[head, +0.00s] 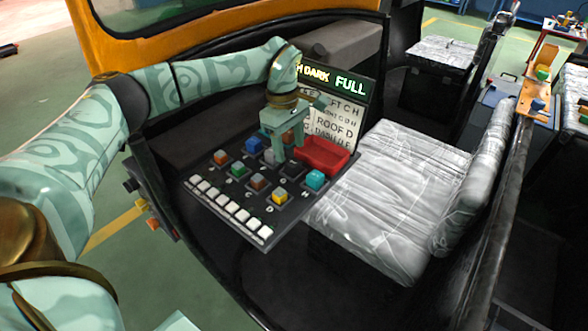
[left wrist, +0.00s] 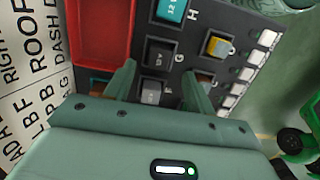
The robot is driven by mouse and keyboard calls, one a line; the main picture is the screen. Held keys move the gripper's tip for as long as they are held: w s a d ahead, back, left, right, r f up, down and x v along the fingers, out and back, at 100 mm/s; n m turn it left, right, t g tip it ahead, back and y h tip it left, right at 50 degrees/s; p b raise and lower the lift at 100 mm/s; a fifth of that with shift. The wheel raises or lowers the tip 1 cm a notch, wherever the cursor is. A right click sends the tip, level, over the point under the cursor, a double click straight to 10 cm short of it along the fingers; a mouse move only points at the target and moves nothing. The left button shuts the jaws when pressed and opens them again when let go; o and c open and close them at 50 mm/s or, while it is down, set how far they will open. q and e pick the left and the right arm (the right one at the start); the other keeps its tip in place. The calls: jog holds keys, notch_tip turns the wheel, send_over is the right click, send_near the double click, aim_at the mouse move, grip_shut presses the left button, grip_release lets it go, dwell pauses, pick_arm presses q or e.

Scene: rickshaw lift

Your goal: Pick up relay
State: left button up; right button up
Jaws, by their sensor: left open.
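A dark panel (head: 228,199) in the head view carries several coloured relays in lettered places. They include a blue relay (head: 253,145), a green relay (head: 238,170), a yellow-topped relay (head: 279,196) and a teal relay (head: 315,179). My left gripper (head: 288,152) points down over the panel's far part, beside the red tray (head: 325,157). I cannot tell whether the fingers touch anything. My right gripper is out of view.
A row of white blocks (head: 226,205) lines the panel's near edge. A lettered board (head: 335,117) and a lit sign (head: 350,85) stand behind it. A plastic-wrapped seat (head: 400,190) is to the right, and a dark rail (head: 505,195) lies beyond it.

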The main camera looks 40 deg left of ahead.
aim_at(293, 162)
pick_arm(q)
jog(key=f, duration=0.1)
jog(key=f+b, duration=0.1)
jog(key=f, duration=0.1)
jog(key=f+b, duration=0.1)
jog(key=f, duration=0.1)
jog(key=shift+w+d+f, duration=0.1)
jog(key=shift+d, duration=0.3)
jog(key=shift+c, duration=0.9)
jog(key=c, duration=0.9)
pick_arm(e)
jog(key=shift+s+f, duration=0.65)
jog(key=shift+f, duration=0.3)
